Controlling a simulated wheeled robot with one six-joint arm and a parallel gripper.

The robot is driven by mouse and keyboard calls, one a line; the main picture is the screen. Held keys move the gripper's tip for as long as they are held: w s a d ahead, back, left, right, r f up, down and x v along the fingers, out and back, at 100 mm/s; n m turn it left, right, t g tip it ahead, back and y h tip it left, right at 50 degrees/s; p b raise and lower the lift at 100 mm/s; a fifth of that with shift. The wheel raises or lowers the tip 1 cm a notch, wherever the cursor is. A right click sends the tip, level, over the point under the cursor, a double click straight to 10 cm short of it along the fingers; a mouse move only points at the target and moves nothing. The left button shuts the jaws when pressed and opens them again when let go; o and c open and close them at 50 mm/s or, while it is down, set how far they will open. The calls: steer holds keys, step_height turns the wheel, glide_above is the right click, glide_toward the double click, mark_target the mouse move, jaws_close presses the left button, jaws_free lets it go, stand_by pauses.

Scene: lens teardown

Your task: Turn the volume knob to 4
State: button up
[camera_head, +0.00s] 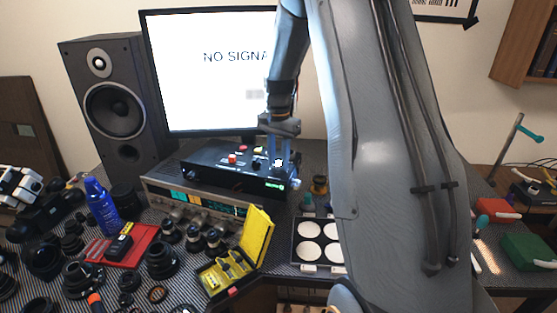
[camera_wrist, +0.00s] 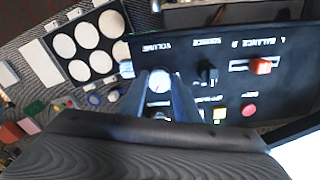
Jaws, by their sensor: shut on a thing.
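The black control box (camera_head: 215,163) lies on top of a silver receiver in the head view. Its panel also shows upside down in the wrist view (camera_wrist: 185,62), with VOLUME printed beside the volume knob (camera_wrist: 158,80). The knob has a pale round top with a dark mark; I cannot read which number it points to. My gripper (camera_wrist: 160,90) points down at the panel, its two fingers shut on the sides of the knob. In the head view my gripper (camera_head: 281,168) is at the right end of the box. The fingers hide the scale around the knob.
The monitor (camera_head: 200,90) stands close behind. A tray of white discs (camera_head: 294,262) lies in front at the right.

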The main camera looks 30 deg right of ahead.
mark_target(278, 163)
steer(key=shift+r, duration=0.1)
steer(key=o, duration=1)
steer(key=shift+o, duration=0.2)
steer(key=shift+r+b, duration=1.25)
steer(key=shift+r, duration=2.6)
steer(key=shift+a, duration=0.1)
